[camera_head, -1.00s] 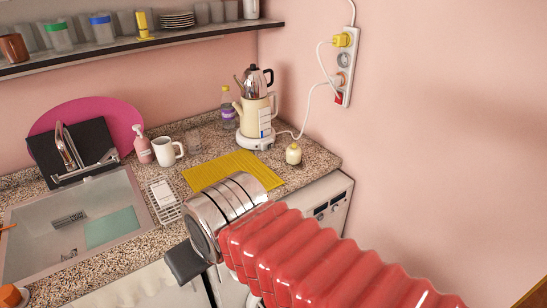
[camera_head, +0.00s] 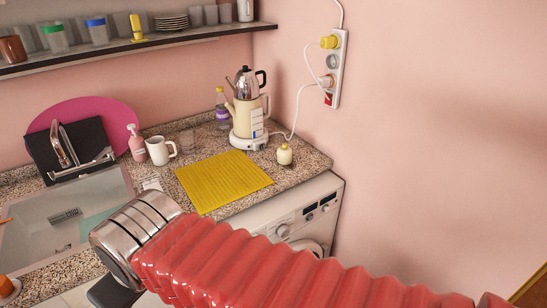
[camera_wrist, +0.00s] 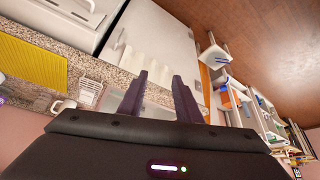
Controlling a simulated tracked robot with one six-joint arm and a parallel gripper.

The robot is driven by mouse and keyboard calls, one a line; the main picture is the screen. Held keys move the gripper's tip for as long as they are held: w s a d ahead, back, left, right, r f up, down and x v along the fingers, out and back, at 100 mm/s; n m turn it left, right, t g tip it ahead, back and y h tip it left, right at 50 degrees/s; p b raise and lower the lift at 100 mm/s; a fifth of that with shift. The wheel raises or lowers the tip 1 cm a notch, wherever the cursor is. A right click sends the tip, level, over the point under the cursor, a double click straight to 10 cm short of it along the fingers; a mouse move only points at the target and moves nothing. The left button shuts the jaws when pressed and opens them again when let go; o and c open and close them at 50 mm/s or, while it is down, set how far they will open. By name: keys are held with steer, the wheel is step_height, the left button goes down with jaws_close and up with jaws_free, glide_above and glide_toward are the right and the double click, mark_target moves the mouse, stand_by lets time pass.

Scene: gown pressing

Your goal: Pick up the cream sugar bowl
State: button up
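The cream sugar bowl (camera_head: 284,155) is a small round pot with a knobbed lid. It stands upright on the granite counter (camera_head: 305,167) in the head view, right of the yellow mat (camera_head: 222,180) and in front of the kettle. I cannot make it out in the wrist view. My gripper (camera_wrist: 160,95) has its two dark fingers apart with nothing between them. In the head view, only a dark part of my gripper shows, low at the left below my arm's metal end, well away from the bowl.
A cream kettle with a metal teapot on top (camera_head: 249,115) stands behind the bowl, its cord running to the wall strip (camera_head: 336,70). A white mug (camera_head: 160,150), pink soap bottle (camera_head: 136,143) and sink (camera_head: 75,205) lie left. A washing machine (camera_head: 300,215) is below.

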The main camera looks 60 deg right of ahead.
steer(key=shift+o, duration=0.2)
steer(key=shift+a, duration=0.25)
steer(key=o, duration=0.3)
steer(key=shift+w+d, duration=0.1)
steer(key=shift+d, duration=0.2)
steer(key=o, duration=0.4)
steer(key=w+d+n+g+h, duration=0.1)
steer(key=w+d+h, duration=0.1)
steer(key=d, duration=0.5)
steer(key=w+d+n+h, duration=0.1)
steer(key=w+d+h, duration=0.1)
steer(key=d, duration=0.5)
steer(key=shift+w+d+n+g, duration=0.3)
steer(key=shift+n+g, duration=0.1)
steer(key=n+g+h, duration=0.5)
steer(key=n+h, duration=0.5)
steer(key=n, duration=0.4)
glide_toward(283, 145)
steer(key=d, duration=0.1)
steer(key=shift+d, duration=0.1)
steer(key=shift+y, duration=0.3)
steer(key=x, duration=0.8)
steer(key=shift+d+f, duration=0.15)
steer(key=shift+d, duration=0.1)
